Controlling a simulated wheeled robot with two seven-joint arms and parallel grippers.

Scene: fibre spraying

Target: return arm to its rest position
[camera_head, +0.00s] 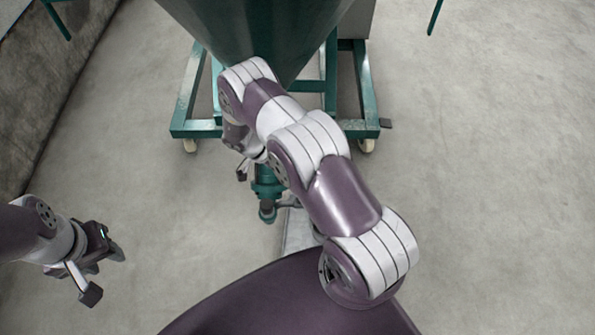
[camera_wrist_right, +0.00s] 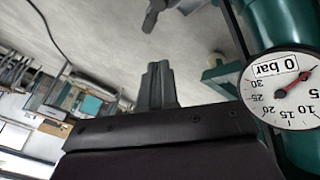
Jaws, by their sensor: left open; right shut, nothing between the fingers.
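My left gripper (camera_head: 112,252) hangs open and empty at the lower left of the head view, above bare floor and apart from the machine. My right arm (camera_head: 325,185) reaches forward from the lower right to the front of a green machine (camera_head: 262,30). Its own links hide most of the right gripper in the head view. In the right wrist view the right gripper (camera_wrist_right: 157,84) has its fingers shut together with nothing between them.
The machine has a green wheeled frame (camera_head: 196,126) and a green pipe fitting (camera_head: 267,190) below the hopper, close to my right arm. A rough wall (camera_head: 40,90) stands at the far left. The concrete floor (camera_head: 490,170) on the right is clear.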

